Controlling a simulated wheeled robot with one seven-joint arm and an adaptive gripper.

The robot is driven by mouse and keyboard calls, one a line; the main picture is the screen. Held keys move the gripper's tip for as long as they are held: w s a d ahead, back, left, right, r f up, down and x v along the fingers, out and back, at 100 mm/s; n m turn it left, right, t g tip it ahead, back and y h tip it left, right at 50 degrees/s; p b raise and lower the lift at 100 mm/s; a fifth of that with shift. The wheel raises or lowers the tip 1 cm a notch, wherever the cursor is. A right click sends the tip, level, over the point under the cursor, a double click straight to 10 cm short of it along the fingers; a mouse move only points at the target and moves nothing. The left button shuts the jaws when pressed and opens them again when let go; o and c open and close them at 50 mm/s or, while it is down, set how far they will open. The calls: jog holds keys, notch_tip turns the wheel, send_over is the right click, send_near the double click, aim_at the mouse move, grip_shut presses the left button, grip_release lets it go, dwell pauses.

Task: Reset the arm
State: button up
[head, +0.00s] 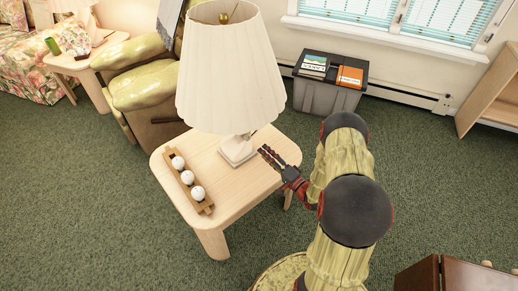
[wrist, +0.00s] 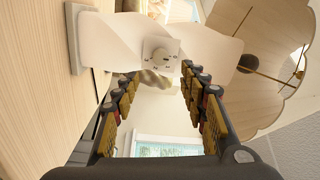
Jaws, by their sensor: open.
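My gripper (head: 268,156) is over the right part of a pale wooden side table (head: 228,205), close to the base of a table lamp (head: 238,150). Its black and red fingers point up-left in the head view. In the wrist view the two fingers of my gripper (wrist: 164,78) stand apart, with yellow pads and nothing held between them. The lamp's pale twisted stem (wrist: 112,42) crosses beyond the fingertips, and its shade (wrist: 272,55) is at upper right. I cannot tell whether a finger touches the lamp.
A wooden tray (head: 206,207) with three white balls (head: 187,178) lies on the table's left side. A green armchair (head: 145,85) stands behind left. A grey bin (head: 325,96) with books is by the wall. Carpet is open at right; a brown cabinet (head: 455,275) stands lower right.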

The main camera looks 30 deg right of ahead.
jog(key=shift+s+d, duration=0.1)
jog(key=shift+s, duration=0.7)
